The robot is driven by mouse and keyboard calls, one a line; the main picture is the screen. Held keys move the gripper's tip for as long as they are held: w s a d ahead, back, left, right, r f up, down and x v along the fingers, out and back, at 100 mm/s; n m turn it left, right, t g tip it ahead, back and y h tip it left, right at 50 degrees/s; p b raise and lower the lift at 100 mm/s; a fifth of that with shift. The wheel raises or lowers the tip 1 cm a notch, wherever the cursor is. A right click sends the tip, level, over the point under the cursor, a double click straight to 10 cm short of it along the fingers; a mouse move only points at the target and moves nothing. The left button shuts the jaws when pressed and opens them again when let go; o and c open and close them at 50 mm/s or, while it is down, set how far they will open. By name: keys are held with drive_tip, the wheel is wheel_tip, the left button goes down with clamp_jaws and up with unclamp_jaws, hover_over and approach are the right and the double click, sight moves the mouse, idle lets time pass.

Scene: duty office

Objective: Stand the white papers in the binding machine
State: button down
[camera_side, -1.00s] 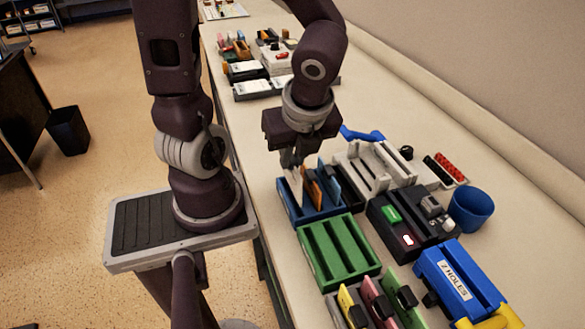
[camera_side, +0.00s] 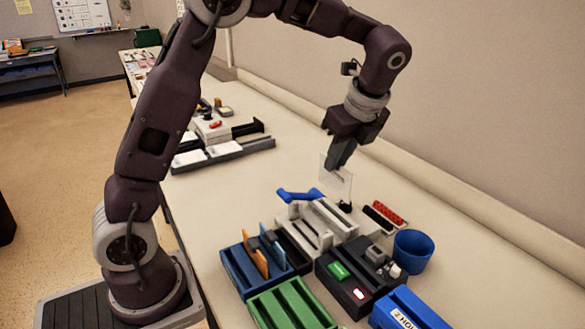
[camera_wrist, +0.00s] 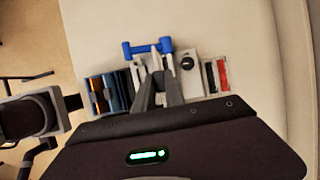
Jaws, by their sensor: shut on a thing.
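My gripper (camera_side: 340,160) is shut on the white papers (camera_side: 342,187), a thin pale sheet set hanging upright below the fingers. The binding machine (camera_side: 331,222) is a white-grey unit with a slotted top and a blue handle (camera_side: 300,194) at its far left. In the side view the papers hang at the machine's far right, apparently above it; their exact gap from it is hard to tell. In the wrist view my fingers (camera_wrist: 158,85) reach over the machine (camera_wrist: 156,64) below its blue handle, and I cannot make out the papers there.
A blue tray (camera_side: 240,275) with orange and blue dividers stands left of the machine. A green slotted rack (camera_side: 290,303), a black device (camera_side: 347,282) and a blue cup (camera_side: 412,251) are nearer. A red strip (camera_side: 389,213) lies to the right.

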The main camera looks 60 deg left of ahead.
sight(339, 192)
drive_tip(key=shift+w+f, duration=0.15)
drive_tip(key=shift+f, duration=1.35)
drive_tip(key=shift+w+f, duration=0.2)
drive_tip(key=shift+f, duration=1.35)
drive_tip(key=shift+w+f, duration=0.15)
drive_tip(key=shift+f, duration=1.35)
drive_tip(key=c, duration=1.3)
unclamp_jaws()
wheel_tip(339, 192, up, 9)
drive_tip(key=shift+r, duration=0.1)
